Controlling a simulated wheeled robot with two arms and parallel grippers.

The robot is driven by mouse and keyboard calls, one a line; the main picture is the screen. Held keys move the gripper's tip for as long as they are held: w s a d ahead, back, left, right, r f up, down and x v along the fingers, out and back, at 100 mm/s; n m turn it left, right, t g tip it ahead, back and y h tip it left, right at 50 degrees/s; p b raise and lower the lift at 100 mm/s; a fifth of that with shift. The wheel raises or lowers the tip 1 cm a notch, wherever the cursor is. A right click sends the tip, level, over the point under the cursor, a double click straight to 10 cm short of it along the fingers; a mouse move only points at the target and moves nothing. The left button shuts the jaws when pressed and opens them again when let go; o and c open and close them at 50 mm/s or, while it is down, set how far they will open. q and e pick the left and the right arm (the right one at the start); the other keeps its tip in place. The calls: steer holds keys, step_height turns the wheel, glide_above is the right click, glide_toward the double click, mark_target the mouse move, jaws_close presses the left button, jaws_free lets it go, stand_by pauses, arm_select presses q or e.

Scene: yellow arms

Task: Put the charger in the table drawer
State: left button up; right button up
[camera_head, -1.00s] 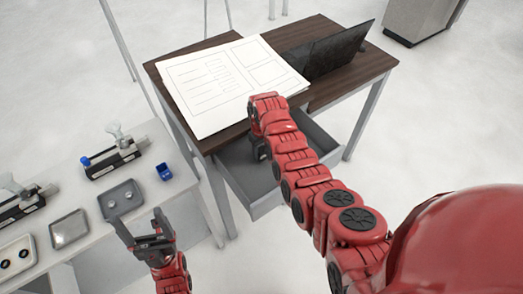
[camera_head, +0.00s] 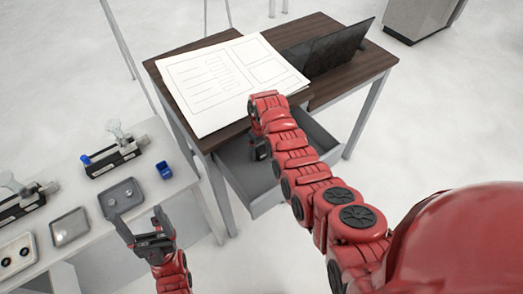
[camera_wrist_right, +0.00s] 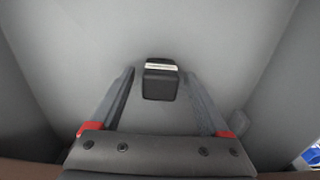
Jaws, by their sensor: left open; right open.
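The charger (camera_wrist_right: 160,82) is a small black block with a pale label strip. In the right wrist view it sits between the fingertips of my right gripper (camera_wrist_right: 159,80), with gaps on both sides, over the grey drawer floor. I cannot tell whether it touches the floor. The table drawer (camera_head: 270,196) is pulled open under the dark wooden table. In the head view my right gripper (camera_head: 260,149) points down into it, mostly hidden by its own arm. My left gripper (camera_head: 140,221) is open and empty near the white bench.
A large paper sheet (camera_head: 232,84) and a dark laptop (camera_head: 338,52) lie on the wooden tabletop (camera_head: 345,82). On the white bench (camera_head: 165,140) stand grey trays (camera_head: 121,196), a small blue cup (camera_head: 164,170) and device fixtures (camera_head: 112,158). The floor right of the table is clear.

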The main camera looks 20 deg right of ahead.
mark_target(261, 148)
step_height(261, 148, up, 4)
steer(key=shift+w+r+b, duration=0.1)
steer(key=shift+r+b, duration=0.15)
steer(key=shift+b, duration=0.85)
step_height(261, 148, up, 6)
steer(key=p, duration=0.3)
steer(key=shift+r, duration=0.1)
steer(key=shift+r+p, duration=0.5)
steer(key=shift+r, duration=0.1)
